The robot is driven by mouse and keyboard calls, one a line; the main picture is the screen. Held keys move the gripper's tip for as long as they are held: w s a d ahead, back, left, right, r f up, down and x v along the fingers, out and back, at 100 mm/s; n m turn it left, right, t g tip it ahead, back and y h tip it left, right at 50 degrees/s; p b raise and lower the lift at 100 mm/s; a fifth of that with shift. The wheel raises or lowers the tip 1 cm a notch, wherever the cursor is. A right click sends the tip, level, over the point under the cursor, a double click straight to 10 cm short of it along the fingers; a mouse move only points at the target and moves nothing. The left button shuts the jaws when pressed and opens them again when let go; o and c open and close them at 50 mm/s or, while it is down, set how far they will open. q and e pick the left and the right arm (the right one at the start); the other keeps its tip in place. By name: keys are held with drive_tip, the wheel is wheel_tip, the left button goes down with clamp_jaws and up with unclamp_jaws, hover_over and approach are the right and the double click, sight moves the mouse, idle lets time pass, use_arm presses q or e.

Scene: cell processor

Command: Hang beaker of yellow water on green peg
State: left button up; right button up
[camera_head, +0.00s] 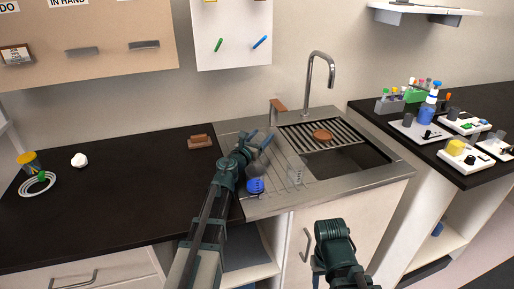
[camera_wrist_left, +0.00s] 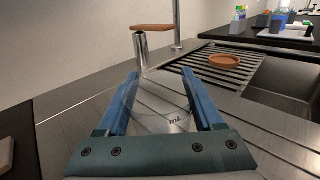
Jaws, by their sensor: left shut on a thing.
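My left gripper (camera_head: 258,140) is above the sink's drainboard, its two blue fingers on either side of a clear beaker. The beaker (camera_wrist_left: 158,105) shows between the fingers in the left wrist view, with "mL" markings on its glass; I see no yellow colour in it. The green peg (camera_head: 218,45) sticks out of the white board on the wall, up and left of the gripper, with a blue peg (camera_head: 260,42) to its right. My right arm's green end (camera_head: 333,240) shows low in the head view; its fingers cannot be made out.
A blue item (camera_head: 255,186) and a small clear vessel (camera_head: 295,175) stand on the drainboard (camera_head: 270,205). The tall faucet (camera_head: 331,72) and a brown-topped post (camera_head: 278,105) rise behind. A yellow cup (camera_head: 30,162) and white coil (camera_head: 37,185) are far left. The dark counter (camera_head: 110,195) is mostly free.

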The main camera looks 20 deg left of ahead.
use_arm(q)
drive_tip(key=shift+c, duration=0.9)
drive_tip(key=shift+r, duration=0.1)
wheel_tip(320, 180, up, 10)
drive_tip(key=p, duration=1)
drive_tip(key=o, duration=0.8)
clamp_jaws()
